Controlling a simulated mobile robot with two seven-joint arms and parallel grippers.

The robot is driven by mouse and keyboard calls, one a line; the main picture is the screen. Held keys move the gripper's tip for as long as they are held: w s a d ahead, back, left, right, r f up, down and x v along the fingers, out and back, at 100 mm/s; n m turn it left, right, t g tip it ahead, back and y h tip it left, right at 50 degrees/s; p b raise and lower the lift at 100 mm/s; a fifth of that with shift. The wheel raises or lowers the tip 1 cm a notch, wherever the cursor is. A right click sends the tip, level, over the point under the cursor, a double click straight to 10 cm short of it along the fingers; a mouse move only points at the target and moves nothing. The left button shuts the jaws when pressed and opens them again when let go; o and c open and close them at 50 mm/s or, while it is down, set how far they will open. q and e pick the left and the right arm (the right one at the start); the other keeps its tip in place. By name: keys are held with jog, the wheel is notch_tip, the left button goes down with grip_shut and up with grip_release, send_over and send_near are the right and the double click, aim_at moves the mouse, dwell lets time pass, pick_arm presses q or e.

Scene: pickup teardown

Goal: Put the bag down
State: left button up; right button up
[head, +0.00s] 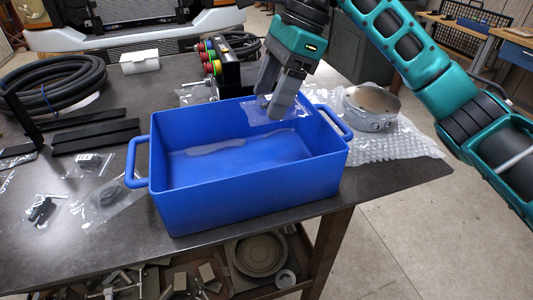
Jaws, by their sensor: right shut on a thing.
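My right gripper (268,98) reaches down from the upper right over the far side of a blue bin (248,195). It is shut on a clear plastic bag (258,115), which hangs at the bin's far inner wall, above its floor. The bag's contents are hard to make out behind the fingers. The bin has a handle at each end, and its floor shows a pale patch that may be glare. My left gripper is not in view.
Other clear bags with small dark parts (42,210) lie left of the bin. Black bars (95,137) and a coiled hose (55,88) lie further back. A metal ring part (371,105) sits on bubble wrap (400,143) at right. The table's front edge is close to the bin.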

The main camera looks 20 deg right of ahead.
aim_at(298, 103)
notch_tip(298, 103, down, 13)
jog(key=shift+r, duration=0.1)
dwell(0.3)
jog(key=shift+b, duration=0.3)
jog(key=shift+f, duration=0.25)
jog(key=o, duration=1)
jog(key=shift+r, duration=0.1)
jog(key=v, duration=1.2)
jog(key=shift+r, duration=0.15)
